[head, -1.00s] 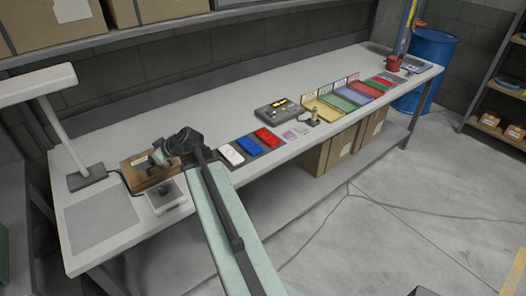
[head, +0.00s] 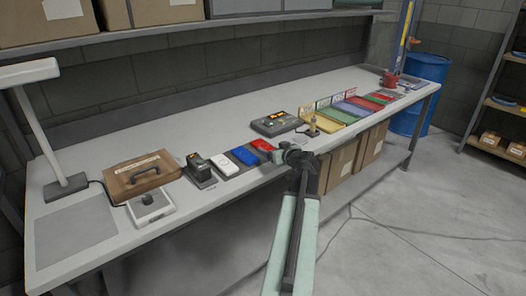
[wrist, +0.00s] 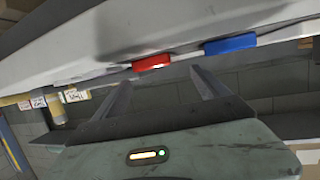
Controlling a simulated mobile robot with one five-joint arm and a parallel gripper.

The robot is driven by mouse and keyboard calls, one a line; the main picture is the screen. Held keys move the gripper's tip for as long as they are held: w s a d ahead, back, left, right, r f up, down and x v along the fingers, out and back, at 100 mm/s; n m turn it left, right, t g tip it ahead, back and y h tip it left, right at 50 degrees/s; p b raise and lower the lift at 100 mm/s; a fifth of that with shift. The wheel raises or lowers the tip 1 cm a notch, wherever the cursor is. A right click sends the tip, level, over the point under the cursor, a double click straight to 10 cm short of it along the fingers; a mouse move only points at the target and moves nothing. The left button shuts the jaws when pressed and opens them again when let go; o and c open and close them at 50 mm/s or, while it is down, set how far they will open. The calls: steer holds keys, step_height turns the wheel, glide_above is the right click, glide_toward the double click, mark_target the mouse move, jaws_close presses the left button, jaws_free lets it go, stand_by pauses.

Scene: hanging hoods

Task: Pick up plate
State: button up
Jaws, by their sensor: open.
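No thing in view is clearly a plate; I cannot tell which one the task names. Flat coloured pieces lie in a row along the bench's front edge: a white one (head: 200,163), a blue one (head: 245,156) and a red one (head: 263,146). My gripper (head: 288,152) is at the bench's front edge, just right of the red piece. In the wrist view my gripper (wrist: 160,90) is open, with nothing between its fingers. The red piece (wrist: 152,62) and the blue piece (wrist: 230,43) show beyond the fingertips, apart from them.
On the bench (head: 180,115) stand a brown case (head: 135,180), a white device (head: 152,205), a black device (head: 198,170), a control box (head: 275,124) and several coloured trays (head: 345,112). A lamp (head: 45,130) stands at the left. Cardboard boxes (head: 340,167) are under the bench.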

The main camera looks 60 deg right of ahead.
mark_target(265, 146)
steer(key=x, duration=0.1)
steer(key=b+x, duration=0.1)
steer(key=x, duration=0.1)
steer(key=b+x, duration=0.1)
steer(key=x, duration=0.1)
steer(key=shift+w+f, duration=0.1)
steer(key=shift+f, duration=0.2)
steer(key=shift+a+r, duration=0.1)
steer(key=c, duration=1.7)
